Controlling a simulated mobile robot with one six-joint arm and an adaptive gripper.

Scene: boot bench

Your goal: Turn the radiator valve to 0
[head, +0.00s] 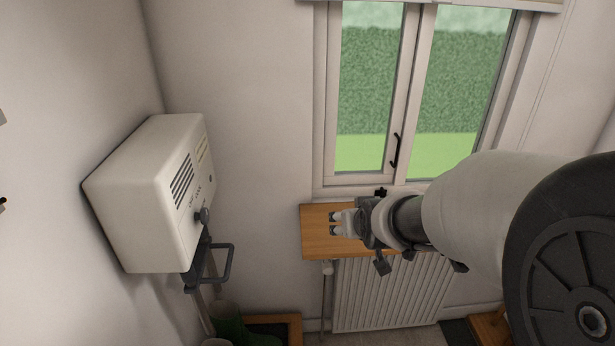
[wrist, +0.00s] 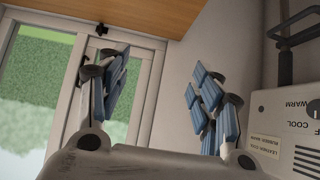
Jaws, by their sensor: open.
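The white radiator (head: 388,292) stands against the wall under the window. A small pale valve (head: 327,268) shows at its top left corner, just below the wooden shelf, with a pipe running down from it. Its markings are too small to read. My gripper (head: 334,224) is open and empty, and in the head view it appears in front of the wooden shelf, above and slightly right of the valve. In the wrist view, my gripper's blue-padded fingers (wrist: 162,95) are spread apart with nothing between them. The valve does not show in the wrist view.
The wooden shelf (head: 312,240) overhangs the radiator's top. A white wall box (head: 150,195) with a knob and black handle (head: 226,265) is at left; its labelled face (wrist: 292,125) shows in the wrist view. Green boots (head: 232,330) stand below. The window (head: 375,90) is behind.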

